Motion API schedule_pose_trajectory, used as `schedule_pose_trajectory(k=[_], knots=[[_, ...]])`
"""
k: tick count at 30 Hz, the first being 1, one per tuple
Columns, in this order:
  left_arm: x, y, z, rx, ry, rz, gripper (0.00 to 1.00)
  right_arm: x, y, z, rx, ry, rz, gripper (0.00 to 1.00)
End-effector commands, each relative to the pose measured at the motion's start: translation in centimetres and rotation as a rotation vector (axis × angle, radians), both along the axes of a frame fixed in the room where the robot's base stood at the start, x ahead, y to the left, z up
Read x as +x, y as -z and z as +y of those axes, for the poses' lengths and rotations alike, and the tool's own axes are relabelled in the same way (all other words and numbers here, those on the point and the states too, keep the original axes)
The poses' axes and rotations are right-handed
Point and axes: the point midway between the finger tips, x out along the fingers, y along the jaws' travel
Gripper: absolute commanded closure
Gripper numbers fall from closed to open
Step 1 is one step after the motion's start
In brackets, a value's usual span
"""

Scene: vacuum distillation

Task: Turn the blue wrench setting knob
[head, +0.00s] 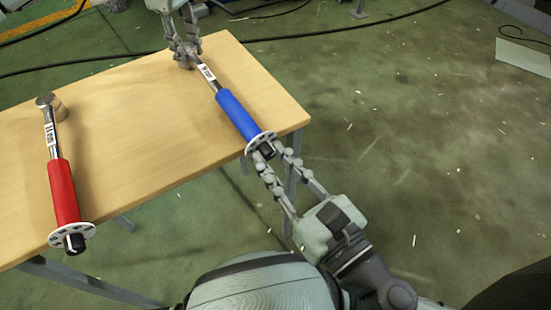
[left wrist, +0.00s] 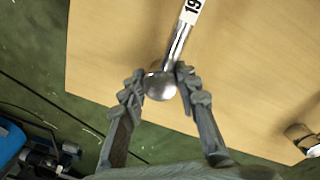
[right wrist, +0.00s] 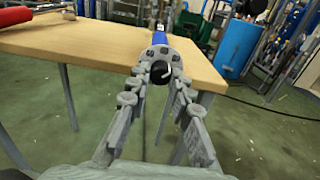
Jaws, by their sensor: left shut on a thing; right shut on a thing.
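The blue wrench (head: 239,113) lies across the right end of the wooden table (head: 140,110), with a white label on its silver shaft. Its setting knob (head: 265,150), black with a pale ring, is at the handle end, at the table's edge. My left gripper (head: 187,55) is shut on the wrench head, whose rounded silver end (left wrist: 160,86) shows between the fingers in the left wrist view. My right gripper (head: 267,160) is shut on the setting knob. In the right wrist view the ring (right wrist: 160,62) shows between its fingertips, partly covered by them.
A red wrench (head: 62,190) lies on the left part of the table, its knob end at the near edge. Bare tabletop separates the two wrenches. Green floor (head: 430,140) with dark cables lies beyond the table. A blue barrel (right wrist: 235,50) stands behind in the right wrist view.

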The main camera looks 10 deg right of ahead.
Motion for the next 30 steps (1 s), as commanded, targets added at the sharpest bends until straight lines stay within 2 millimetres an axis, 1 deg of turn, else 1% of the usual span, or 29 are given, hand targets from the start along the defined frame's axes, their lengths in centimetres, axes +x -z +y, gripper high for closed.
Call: schedule_pose_trajectory(k=[8,14,20,30], knots=[[-0.04,0.02,-0.06,-0.001,0.001,0.001,1.00,-0.03,0.00,0.02,-0.016,0.001,-0.007,1.00],[-0.04,0.03,-0.06,-0.001,0.001,0.001,1.00,-0.04,0.01,0.04,-0.087,0.008,-0.035,1.00],[-0.03,0.03,-0.06,-0.001,0.001,0.001,1.00,-0.03,0.02,0.06,-0.224,0.022,-0.088,1.00],[-0.03,0.03,-0.06,-0.001,0.001,0.001,1.00,-0.04,0.04,0.08,-0.523,0.052,-0.206,1.00]])
